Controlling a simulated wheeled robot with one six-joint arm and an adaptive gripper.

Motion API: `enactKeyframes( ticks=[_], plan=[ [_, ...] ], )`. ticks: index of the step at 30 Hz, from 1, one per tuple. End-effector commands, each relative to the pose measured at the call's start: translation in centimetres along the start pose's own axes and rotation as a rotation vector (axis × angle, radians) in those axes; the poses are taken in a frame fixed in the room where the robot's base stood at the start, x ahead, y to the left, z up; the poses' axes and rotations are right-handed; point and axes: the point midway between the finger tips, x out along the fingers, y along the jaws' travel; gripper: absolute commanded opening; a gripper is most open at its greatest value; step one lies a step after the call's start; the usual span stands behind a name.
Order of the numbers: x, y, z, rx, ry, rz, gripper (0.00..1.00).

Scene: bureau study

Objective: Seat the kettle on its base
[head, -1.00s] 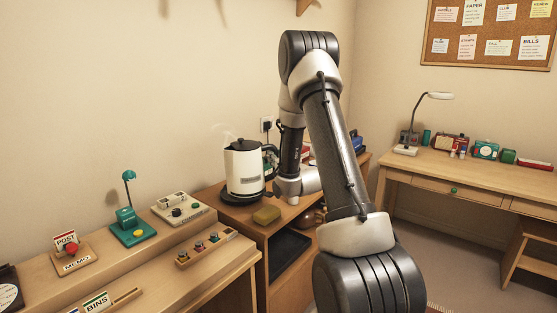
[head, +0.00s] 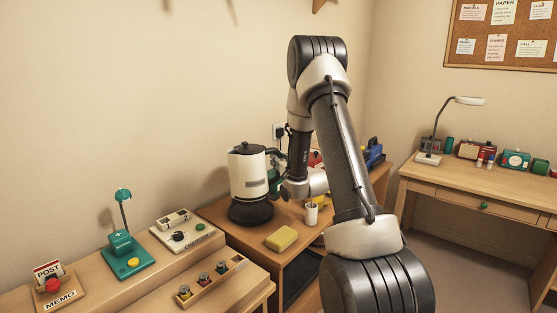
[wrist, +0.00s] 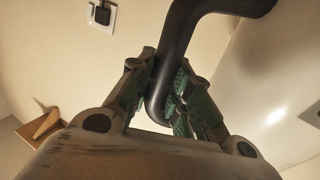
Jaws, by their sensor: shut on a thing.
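The kettle (head: 248,177), cream with a black lid, stands upright on the left of the wooden cabinet, its handle toward the right. A wide black base (head: 250,213) shows directly under it; I cannot tell whether the kettle is fully seated or slightly raised. My gripper (head: 275,181) is at the kettle's right side, partly hidden by my arm. In the wrist view my gripper (wrist: 164,88) has its green-padded fingers on both sides of the black kettle handle (wrist: 178,45), shut on it. The pale kettle body (wrist: 275,85) fills the right of that view.
A yellow sponge (head: 282,238) and a white cup (head: 311,214) stand in front of the kettle on the cabinet. A wall socket with a plug (head: 280,131) is behind.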

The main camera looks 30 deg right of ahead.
Motion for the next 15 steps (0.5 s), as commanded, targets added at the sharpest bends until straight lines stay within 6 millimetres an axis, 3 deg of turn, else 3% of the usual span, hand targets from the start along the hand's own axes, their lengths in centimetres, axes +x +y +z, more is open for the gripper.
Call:
enactKeyframes(
  ticks=[15],
  plan=[
    [0.1, -0.1, 4.1, 0.002, 0.006, 0.001, 0.00]
  ],
)
